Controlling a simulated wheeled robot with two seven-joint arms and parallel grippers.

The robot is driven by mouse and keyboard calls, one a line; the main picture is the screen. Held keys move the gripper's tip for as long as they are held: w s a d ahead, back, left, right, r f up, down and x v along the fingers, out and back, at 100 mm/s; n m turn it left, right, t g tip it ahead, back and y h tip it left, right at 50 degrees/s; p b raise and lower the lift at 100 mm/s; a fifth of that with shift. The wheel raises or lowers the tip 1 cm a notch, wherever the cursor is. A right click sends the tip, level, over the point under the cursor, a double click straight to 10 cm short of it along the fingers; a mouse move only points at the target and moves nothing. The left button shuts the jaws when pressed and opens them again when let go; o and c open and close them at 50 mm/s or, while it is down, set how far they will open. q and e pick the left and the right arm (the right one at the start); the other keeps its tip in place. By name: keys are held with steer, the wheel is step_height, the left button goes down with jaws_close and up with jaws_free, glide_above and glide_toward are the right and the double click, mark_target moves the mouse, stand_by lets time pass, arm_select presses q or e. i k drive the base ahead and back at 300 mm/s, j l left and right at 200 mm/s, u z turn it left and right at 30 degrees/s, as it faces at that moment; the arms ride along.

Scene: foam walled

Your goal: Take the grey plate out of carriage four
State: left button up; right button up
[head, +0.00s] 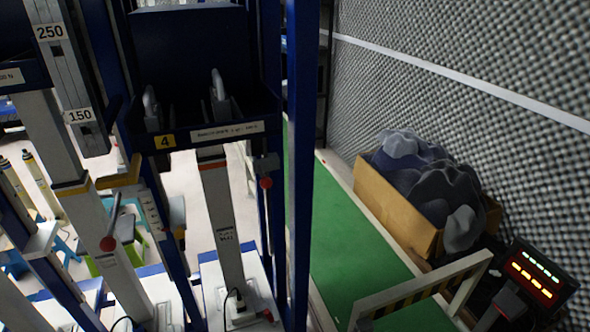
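Carriage four is a dark blue tray-like carriage (197,131) with a yellow label reading 4 on its front edge, at the upper middle left of the head view. It sits between blue uprights, above a pale column. Two light grey upright pieces, one on the left (151,106) and one on the right (219,98), stand up inside it. I cannot tell whether either is part of the grey plate. The carriage floor is dark and mostly hidden by its front edge. Neither of my grippers shows in the head view.
Blue uprights (301,160) and a scale column marked 250 and 150 (66,75) flank the carriage. A green walkway (340,235) runs to the right, with a striped barrier (420,292).

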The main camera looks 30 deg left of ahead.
mark_target(154, 119)
steer(key=k+l+u, duration=0.1)
steer(key=u, duration=0.15)
steer(key=k+u, duration=0.3)
steer(key=i+u, duration=0.15)
steer(key=u, duration=0.2)
steer(key=i+u, duration=0.15)
steer(key=u, duration=0.25)
steer(key=i+l+u, duration=0.1)
steer(key=u, duration=0.25)
